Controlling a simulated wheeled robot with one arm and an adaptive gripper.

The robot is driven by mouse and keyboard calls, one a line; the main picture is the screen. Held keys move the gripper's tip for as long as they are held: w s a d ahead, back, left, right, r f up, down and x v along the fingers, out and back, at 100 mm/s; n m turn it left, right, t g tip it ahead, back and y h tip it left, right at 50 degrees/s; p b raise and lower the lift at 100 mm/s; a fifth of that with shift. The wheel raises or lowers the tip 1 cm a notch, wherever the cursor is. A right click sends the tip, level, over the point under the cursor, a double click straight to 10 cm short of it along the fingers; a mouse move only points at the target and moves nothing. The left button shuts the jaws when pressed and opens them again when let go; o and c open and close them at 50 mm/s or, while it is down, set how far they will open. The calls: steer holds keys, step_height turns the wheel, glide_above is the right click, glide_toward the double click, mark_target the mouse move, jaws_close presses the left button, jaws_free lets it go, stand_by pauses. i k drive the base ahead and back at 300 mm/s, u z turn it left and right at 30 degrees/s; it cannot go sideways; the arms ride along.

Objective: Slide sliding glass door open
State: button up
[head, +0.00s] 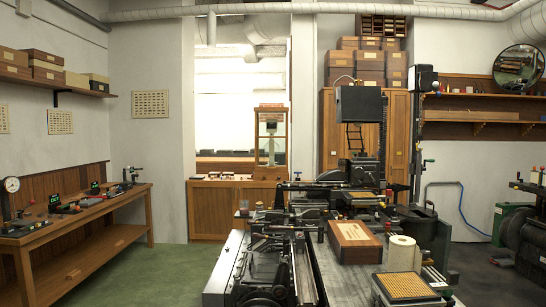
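A wood-framed upright pane (271,138) stands at the right side of a bright opening in the back wall. It looks like glass, but I cannot tell whether it is the sliding door or a separate case. A bright area (222,110) fills the opening to its left; I cannot tell whether glass covers it. A wooden counter with cabinet doors (216,211) is below. No handle or track can be made out. My gripper is not visible in the head view.
A large black casting machine (262,262) stands in front, with a wooden box (355,242) and a paper roll (402,255) on its right part. A wooden workbench (82,225) lines the left wall. Green floor (165,270) between bench and machine is clear.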

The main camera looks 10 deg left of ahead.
mark_target(256, 167)
steer(key=u, duration=2)
steer(key=i, duration=4.25)
steer(key=z, duration=1.9)
steer(key=i, duration=4)
